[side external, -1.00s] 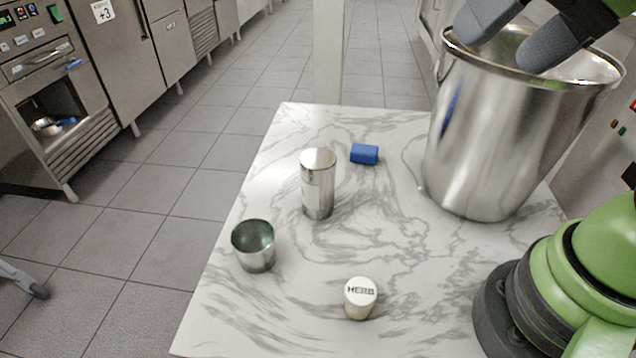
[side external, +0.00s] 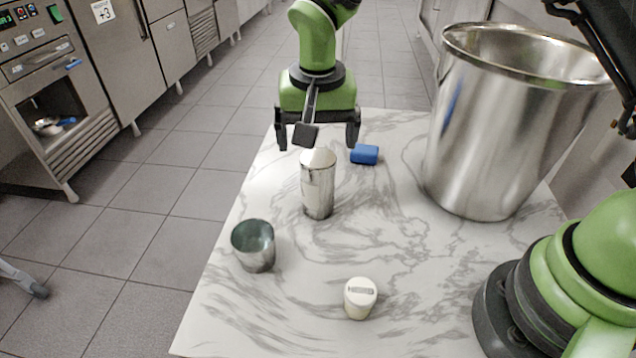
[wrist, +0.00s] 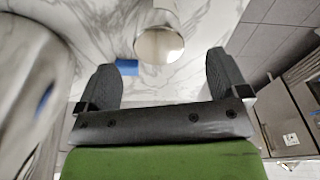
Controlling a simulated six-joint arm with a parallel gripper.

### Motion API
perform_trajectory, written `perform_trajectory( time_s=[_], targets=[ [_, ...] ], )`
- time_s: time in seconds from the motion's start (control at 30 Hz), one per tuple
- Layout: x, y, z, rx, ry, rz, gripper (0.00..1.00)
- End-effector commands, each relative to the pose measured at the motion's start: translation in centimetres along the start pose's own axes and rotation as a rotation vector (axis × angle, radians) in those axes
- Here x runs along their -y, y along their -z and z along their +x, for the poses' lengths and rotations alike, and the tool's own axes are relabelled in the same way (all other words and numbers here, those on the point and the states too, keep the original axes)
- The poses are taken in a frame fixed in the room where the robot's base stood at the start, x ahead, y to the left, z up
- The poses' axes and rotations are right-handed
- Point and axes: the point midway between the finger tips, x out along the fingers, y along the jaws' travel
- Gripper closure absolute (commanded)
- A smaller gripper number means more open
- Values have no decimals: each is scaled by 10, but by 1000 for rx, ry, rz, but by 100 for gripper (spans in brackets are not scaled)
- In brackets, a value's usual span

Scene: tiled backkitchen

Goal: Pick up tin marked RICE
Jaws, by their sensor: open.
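A tall shiny metal tin (side external: 318,190) stands upright on the marble table. My gripper (side external: 318,138) is open and empty, pointing down. In the side view it appears above and behind the tin; contact is not visible. A small pale tin (side external: 360,300) with a dark-lettered lid, read as HERB in the earlier frame, stands near the front of the table.
A blue block (side external: 364,154) lies right of and behind the tall tin. An open metal cup (side external: 254,246) stands to its front left. A large steel pot (side external: 478,140) fills the table's right rear. The marble table (side external: 285,300) is clear at front left.

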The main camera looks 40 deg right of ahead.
Motion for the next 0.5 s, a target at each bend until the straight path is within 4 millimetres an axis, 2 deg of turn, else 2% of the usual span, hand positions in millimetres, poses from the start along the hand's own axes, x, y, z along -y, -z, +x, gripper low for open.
perform_trajectory(
  time_s=[0.1,0.33,0.5],
  targets=[
    [-1,0,19,3,-3,0,7],
    [-2,0,39,4,-2,1,7],
    [-3,1,66,4,-3,0,7]
  ],
)
